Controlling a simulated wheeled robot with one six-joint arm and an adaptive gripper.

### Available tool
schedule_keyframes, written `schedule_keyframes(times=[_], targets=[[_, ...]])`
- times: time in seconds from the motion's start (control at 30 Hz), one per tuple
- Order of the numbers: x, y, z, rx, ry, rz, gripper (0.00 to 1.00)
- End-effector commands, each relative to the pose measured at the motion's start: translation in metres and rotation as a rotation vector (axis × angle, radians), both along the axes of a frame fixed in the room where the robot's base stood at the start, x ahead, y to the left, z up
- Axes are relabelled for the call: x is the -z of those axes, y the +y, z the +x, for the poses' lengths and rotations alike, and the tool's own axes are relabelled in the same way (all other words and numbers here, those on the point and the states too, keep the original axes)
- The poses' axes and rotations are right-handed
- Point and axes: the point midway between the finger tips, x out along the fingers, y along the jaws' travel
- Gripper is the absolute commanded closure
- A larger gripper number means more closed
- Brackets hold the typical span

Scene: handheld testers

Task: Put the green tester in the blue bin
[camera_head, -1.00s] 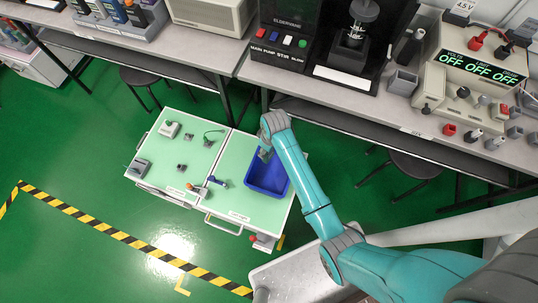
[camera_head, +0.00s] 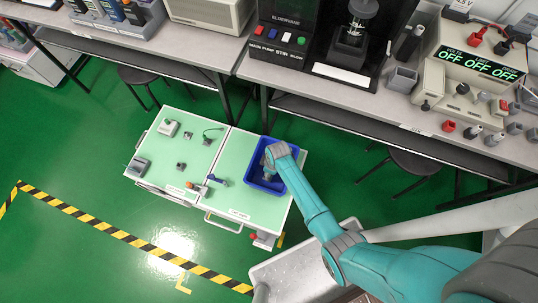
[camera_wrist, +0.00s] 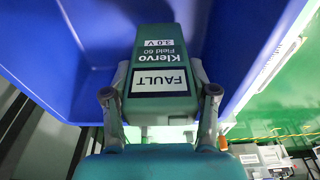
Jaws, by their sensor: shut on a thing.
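My gripper (camera_wrist: 161,98) is shut on the green tester (camera_wrist: 158,62), with one finger on each side of it. The tester is a green block with white "Klervo Field 60" lettering and a "FAULT" label. The blue bin (camera_head: 274,189) stands on the right part of the light green cart top. In the wrist view, blue bin walls (camera_wrist: 62,55) surround the tester. In the head view, my gripper (camera_head: 268,174) is over the bin, and my wrist hides part of it and the tester. I cannot tell whether the tester touches the bin floor.
Several small devices lie on the cart left of the bin, including a grey-white one (camera_head: 168,128), a dark grey one (camera_head: 141,166) and a blue one (camera_head: 221,182). The cart top (camera_head: 236,200) in front of the bin is clear. A workbench (camera_head: 340,95) stands behind.

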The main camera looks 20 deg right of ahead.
Motion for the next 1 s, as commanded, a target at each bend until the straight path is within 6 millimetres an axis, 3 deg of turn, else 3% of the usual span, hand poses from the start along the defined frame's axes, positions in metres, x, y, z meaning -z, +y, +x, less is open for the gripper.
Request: schedule_keyframes(times=[0.1, 0.5, 0.53, 0.6, 1.0], targets=[[0.0093, 0.0, -0.0001, 0.0, 0.0, 0.0, 0.82], [0.0131, 0.0, 0.0001, 0.001, 0.0, 0.0, 0.82], [0.013, 0.0, 0.0, 0.001, 0.0, 0.0, 0.35], [0.0128, 0.0, -0.0001, 0.001, 0.0, 0.0, 0.17], [0.01, 0.0, -0.0001, 0.001, -0.001, 0.0, 0.17]])
